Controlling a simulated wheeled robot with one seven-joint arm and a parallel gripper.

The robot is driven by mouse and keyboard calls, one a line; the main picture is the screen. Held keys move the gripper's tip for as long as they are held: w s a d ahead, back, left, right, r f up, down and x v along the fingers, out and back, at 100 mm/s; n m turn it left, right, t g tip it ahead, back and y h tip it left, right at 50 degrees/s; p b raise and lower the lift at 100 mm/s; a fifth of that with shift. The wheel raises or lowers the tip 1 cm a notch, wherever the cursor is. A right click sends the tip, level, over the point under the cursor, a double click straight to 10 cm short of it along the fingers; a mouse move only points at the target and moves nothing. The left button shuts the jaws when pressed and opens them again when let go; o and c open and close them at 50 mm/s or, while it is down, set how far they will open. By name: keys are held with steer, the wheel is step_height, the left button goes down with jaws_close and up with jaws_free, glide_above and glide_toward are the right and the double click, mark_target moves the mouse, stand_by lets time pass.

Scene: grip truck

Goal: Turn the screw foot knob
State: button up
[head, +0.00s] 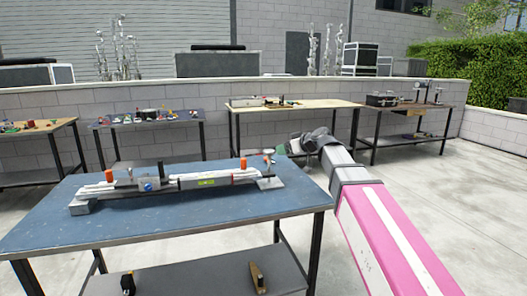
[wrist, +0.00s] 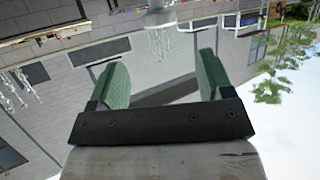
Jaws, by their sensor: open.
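A long silver clamp-like device (head: 155,187) lies across the blue-topped table (head: 120,230) in the head view. Which knob is the screw foot knob is not certain. My gripper (head: 284,149) is above and right of this end, apart from it. In the wrist view my gripper (wrist: 162,62) is open with two green pads, empty between them.
Several other tables with tools stand along the grey wall, including a wooden-topped one (head: 300,104) and one at right (head: 420,107). A lower shelf (head: 200,275) holds small items. Concrete floor (head: 440,190) is clear at right. The wrist view appears upside down.

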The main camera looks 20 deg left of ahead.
mark_target(270, 151)
steer(key=x, duration=1)
steer(key=shift+w+a, duration=0.15)
steer(key=shift+a, duration=0.1)
steer(key=c, duration=0.9)
